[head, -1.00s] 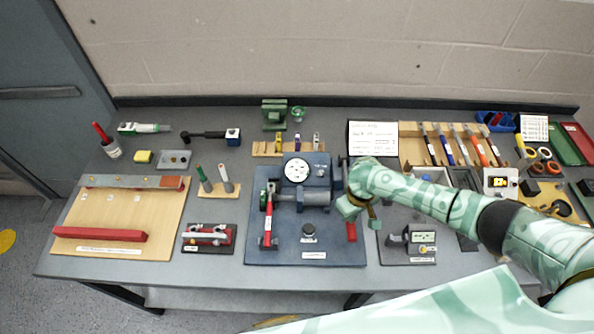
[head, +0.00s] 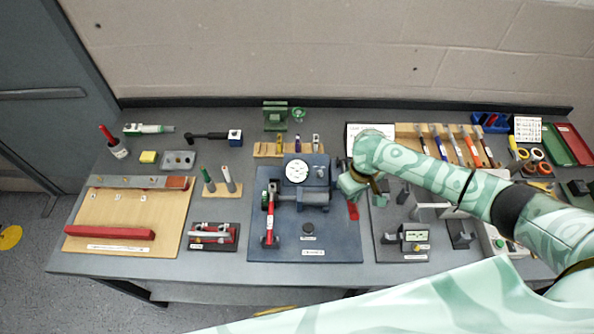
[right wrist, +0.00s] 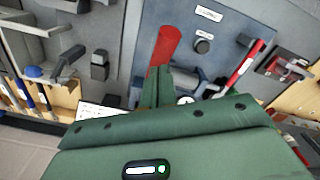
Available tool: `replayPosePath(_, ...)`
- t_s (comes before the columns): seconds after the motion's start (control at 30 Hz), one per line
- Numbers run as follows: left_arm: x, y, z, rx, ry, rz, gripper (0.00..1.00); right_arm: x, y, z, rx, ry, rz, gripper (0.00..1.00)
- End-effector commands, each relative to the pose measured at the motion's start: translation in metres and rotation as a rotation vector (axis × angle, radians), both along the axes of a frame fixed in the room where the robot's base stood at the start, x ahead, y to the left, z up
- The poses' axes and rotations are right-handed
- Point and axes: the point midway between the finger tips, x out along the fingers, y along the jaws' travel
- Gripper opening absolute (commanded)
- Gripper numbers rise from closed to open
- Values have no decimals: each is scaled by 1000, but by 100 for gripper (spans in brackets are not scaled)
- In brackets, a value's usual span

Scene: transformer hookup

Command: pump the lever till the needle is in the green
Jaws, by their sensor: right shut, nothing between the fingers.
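The pump unit stands on a blue base plate (head: 335,245) mid-bench in the head view. Its round white gauge (head: 298,172) faces up; the needle is too small to read. The lever's red handle (head: 353,211) sticks out at the plate's right side, and also shows in the right wrist view (right wrist: 168,42). My right gripper (head: 350,194) is shut and empty at the handle. In the wrist view its green fingers (right wrist: 156,88) overlap the handle's lower end; I cannot tell whether they touch. A second red-handled lever (head: 270,225) is at the plate's left. My left gripper is not in view.
A red clamp-like tool (head: 213,237) and a wooden board (head: 130,215) lie to the left. A tool rack (head: 465,140) stands at the back right.

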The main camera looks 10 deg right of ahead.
Motion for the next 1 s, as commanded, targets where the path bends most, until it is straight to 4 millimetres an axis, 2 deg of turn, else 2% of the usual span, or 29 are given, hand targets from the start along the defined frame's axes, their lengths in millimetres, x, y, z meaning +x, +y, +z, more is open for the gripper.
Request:
replayPosePath(0.23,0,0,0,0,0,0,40,0,0,4,0,-1,1,0)
replayPosePath(0.63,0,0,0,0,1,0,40,0,0,47,-1,-1,0,0)
replayPosePath(1.0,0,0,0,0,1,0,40,0,0,50,0,0,0,0)
